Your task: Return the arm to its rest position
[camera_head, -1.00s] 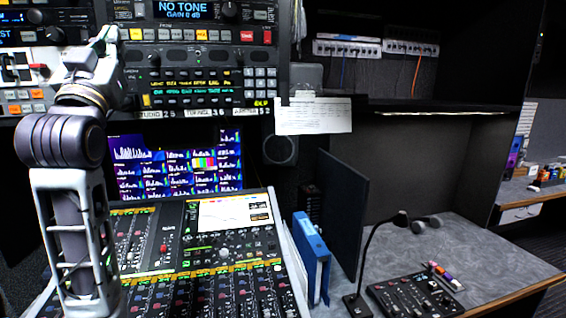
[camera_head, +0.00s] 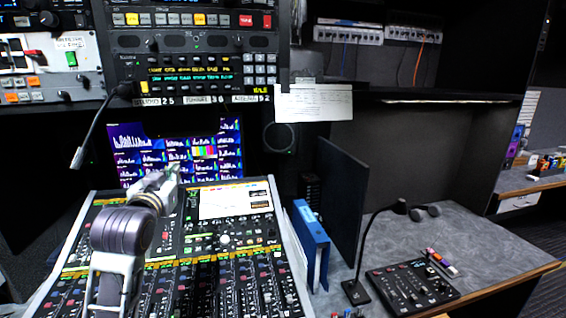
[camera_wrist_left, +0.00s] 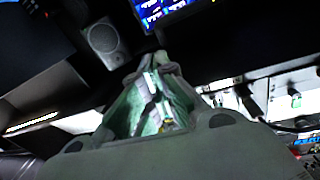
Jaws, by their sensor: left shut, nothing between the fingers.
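My left arm comes up from the lower left of the head view, in front of the mixing console (camera_head: 190,265). My left gripper (camera_head: 174,170) is at its far end, over the top of the console and in front of the lower part of the monitor (camera_head: 130,160). In the left wrist view my left gripper (camera_wrist_left: 155,75) has its fingers together, with nothing held. The right gripper is not in any view.
A rack of lit equipment (camera_head: 195,70) stands above the monitor. A thin gooseneck (camera_head: 98,125) hangs at its left. A blue binder (camera_head: 311,243), a dark upright panel (camera_head: 342,195) and a desk microphone (camera_head: 370,250) stand at right. Grey desk (camera_head: 470,245) has clear room.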

